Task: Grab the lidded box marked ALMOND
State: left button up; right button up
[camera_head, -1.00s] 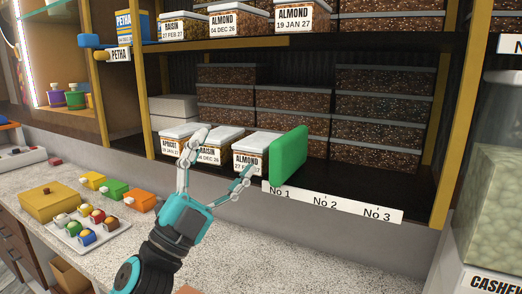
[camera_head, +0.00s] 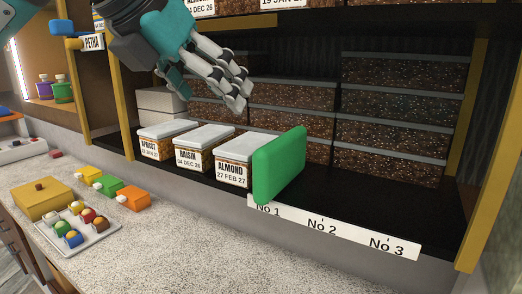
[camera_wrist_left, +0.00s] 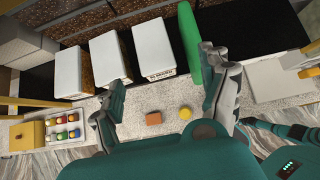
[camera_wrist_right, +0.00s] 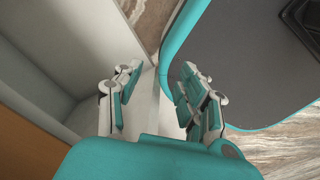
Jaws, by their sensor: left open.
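The lidded box marked ALMOND, 27 FEB 27 (camera_head: 231,173), stands on the lower shelf, with a white lid and dark brown contents. It is the rightmost of three front boxes, just left of the green divider (camera_head: 278,166). In the left wrist view its white lid (camera_wrist_left: 152,50) shows beside the green divider (camera_wrist_left: 189,48). My left gripper (camera_head: 238,92) is open and empty, up in front of the shelf and above the ALMOND box in the picture, apart from it. Its spread fingers also show in the left wrist view (camera_wrist_left: 163,82). My right gripper (camera_wrist_right: 155,90) is open and empty, away from the shelf.
The APRICOT box (camera_head: 153,151) and RAISIN box (camera_head: 189,160) stand left of the ALMOND box. Stacked boxes (camera_head: 389,125) fill the back. The shelf's right front is bare. More labelled boxes, cut off, stand on the upper shelf. A tray of sweets (camera_head: 93,238) lies on the counter.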

pick_arm(q)
jog(key=w, duration=0.1)
jog(key=p, duration=0.3)
send_near(248, 142)
jog(key=x, duration=0.4)
jog(key=shift+d+f, duration=0.1)
jog(key=shift+d, duration=0.2)
jog(key=shift+w+d+f, duration=0.1)
jog(key=shift+w+f, duration=0.1)
jog(key=shift+f, duration=0.1)
jog(key=shift+w+d+f+p, duration=0.2)
jog(key=shift+w+f+p, duration=0.35)
jog(key=shift+p, duration=0.6)
jog(key=p+x, duration=0.1)
jog(key=x, duration=0.2)
jog(key=shift+w+f, duration=0.15)
jog(key=shift+w, duration=0.1)
jog(key=shift+f, duration=0.1)
jog(key=shift+s, duration=0.1)
pick_arm(e)
notch_tip(248, 142, up, 6)
jog(key=shift+d+r, duration=0.25)
jog(key=shift+d, duration=0.2)
